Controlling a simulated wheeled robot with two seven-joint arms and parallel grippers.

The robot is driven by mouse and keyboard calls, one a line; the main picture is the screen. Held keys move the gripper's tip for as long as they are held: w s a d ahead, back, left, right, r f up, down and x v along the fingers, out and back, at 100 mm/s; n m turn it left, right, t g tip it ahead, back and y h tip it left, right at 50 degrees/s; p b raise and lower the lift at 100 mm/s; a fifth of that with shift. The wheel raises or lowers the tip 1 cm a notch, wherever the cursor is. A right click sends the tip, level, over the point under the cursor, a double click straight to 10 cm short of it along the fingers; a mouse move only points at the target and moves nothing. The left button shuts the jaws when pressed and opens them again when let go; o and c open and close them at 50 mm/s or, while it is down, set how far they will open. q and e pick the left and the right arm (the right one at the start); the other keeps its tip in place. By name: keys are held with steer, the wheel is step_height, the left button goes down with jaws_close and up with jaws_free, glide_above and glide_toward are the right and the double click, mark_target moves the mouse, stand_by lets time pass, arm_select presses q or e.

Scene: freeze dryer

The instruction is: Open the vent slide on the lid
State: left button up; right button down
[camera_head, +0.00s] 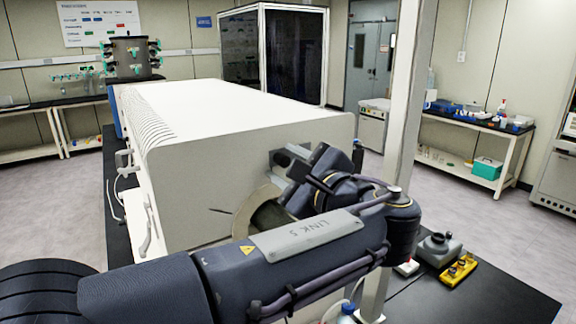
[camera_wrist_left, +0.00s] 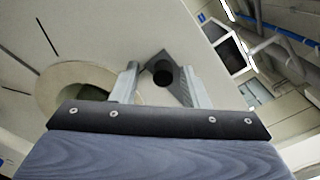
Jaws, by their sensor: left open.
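The big white freeze dryer (camera_head: 210,200) fills the middle of the head view. Its end face carries a round cream ring (camera_head: 242,215) around a dark opening, partly covered by my left arm. The ring also shows at left in the left wrist view (camera_wrist_left: 52,82). My left gripper (camera_wrist_left: 160,70) is open, with its two fingers on either side of a dark round knob on a grey angular plate (camera_wrist_left: 176,88). I cannot tell whether the fingers touch it or whether this is the vent slide. My right gripper is not in view.
A pale upright post (camera_head: 405,95) stands right of the freeze dryer. A grey device (camera_head: 440,247) and a yellow block (camera_head: 458,270) sit on the black bench (camera_head: 490,295) at lower right. Side tables with lab items stand along the walls.

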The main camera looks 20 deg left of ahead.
arm_select(q)
steer(key=b+v, duration=0.1)
steer(key=v, duration=0.6)
steer(key=shift+s+d+b, duration=0.25)
steer(key=shift+d+b, duration=0.05)
steer(key=shift+d, duration=0.05)
